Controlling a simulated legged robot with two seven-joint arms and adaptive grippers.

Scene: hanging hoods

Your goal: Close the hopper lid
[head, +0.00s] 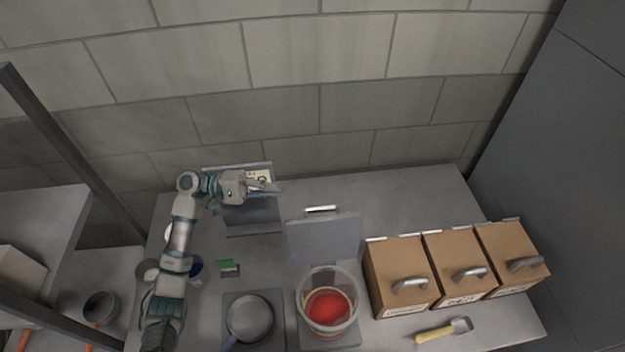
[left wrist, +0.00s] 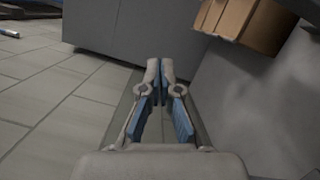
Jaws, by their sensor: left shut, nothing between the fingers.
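The clear round hopper (head: 328,312) stands at the middle front of the counter, with red contents inside. A grey panel with a pale handle at its top, which looks like its lid (head: 323,240), stands upright behind it, so the hopper is open at the top. My left gripper (head: 276,187) is to the left of and beyond the lid, apart from it, in front of a grey stand with a label. In the left wrist view its fingers (left wrist: 167,70) are together and empty. My right gripper is not in view.
Brown boxes (head: 400,272) with handles stand right of the hopper; one also shows in the left wrist view (left wrist: 250,20). The grey stand (head: 252,217) is under my gripper. A pan (head: 250,318) and a yellow-handled scoop (head: 443,330) lie in front. Counter behind the boxes is clear.

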